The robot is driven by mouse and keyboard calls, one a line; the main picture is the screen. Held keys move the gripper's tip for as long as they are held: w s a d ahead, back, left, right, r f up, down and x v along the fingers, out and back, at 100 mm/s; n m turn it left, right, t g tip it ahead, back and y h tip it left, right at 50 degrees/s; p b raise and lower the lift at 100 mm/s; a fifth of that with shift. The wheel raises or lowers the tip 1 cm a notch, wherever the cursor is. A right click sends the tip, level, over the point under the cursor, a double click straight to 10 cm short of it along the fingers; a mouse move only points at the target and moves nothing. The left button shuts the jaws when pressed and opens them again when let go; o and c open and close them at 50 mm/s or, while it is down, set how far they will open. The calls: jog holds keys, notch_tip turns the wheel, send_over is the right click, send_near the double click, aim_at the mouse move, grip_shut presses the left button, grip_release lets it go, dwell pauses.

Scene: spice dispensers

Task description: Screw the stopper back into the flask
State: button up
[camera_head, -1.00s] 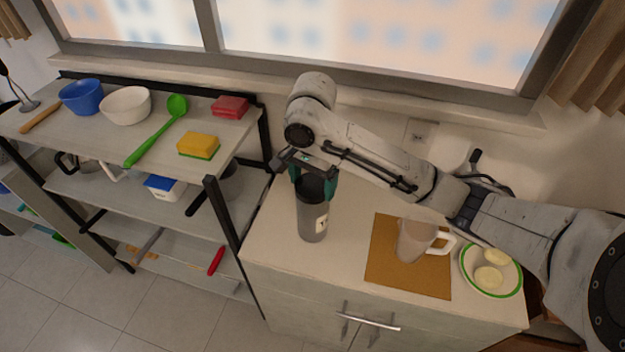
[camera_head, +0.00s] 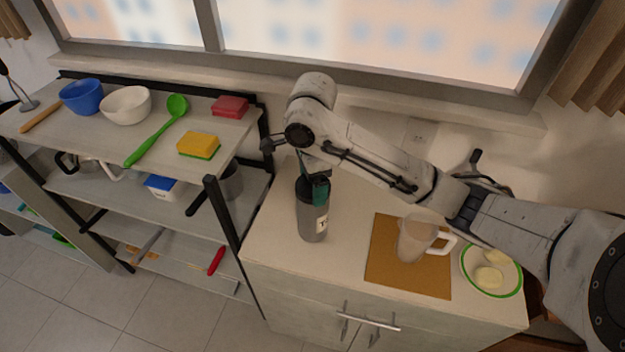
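The flask (camera_head: 312,222) stands upright on the counter, a grey cylinder with a dark upper part and a small white label facing right. My gripper (camera_head: 318,188) is directly over the flask and points down at its top. One teal finger shows in front of the flask's upper right part; the other finger is hidden behind. The stopper cannot be made out apart from the flask's dark top, and whether the fingers press on it is hidden.
A mug (camera_head: 413,240) stands on a brown board (camera_head: 408,282) right of the flask. A green-rimmed plate (camera_head: 491,292) with pale pieces lies further right. A shelf rack (camera_head: 215,200) stands close on the left. The counter front (camera_head: 285,262) is clear.

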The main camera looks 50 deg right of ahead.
jog(key=o, duration=0.9)
jog(key=shift+r, duration=0.15)
notch_tip(320, 180, up, 10)
jog(key=shift+r, duration=0.25)
